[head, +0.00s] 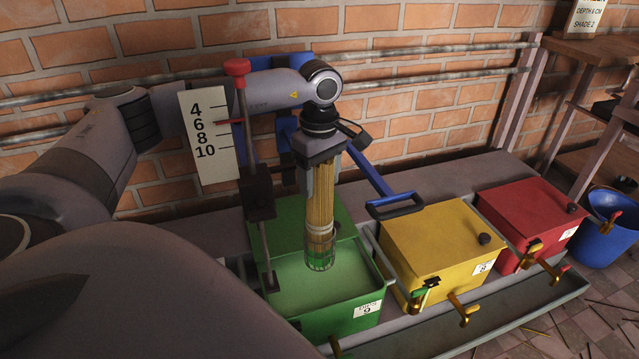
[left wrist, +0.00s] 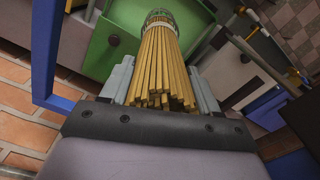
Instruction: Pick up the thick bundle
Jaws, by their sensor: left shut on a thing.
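The thick bundle (head: 319,200) is a sheaf of yellow-tan sticks with a pale band and a wire cage around its green lower end. It hangs upright in the head view over the open green vat (head: 345,318). The cage is at or just above the pale green liquid; I cannot tell if it touches. My left gripper (head: 318,180) is shut on the bundle's upper part, pointing down. In the left wrist view the bundle (left wrist: 160,70) runs between the fingers, its stick ends towards the camera. My right gripper is not in view.
A depth scale (head: 207,135) and a red-topped post (head: 237,68) stand left of the bundle. Closed yellow (head: 430,245) and red (head: 530,215) vats stand to the right. A blue bucket (head: 606,225) is at far right. A brick wall is behind.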

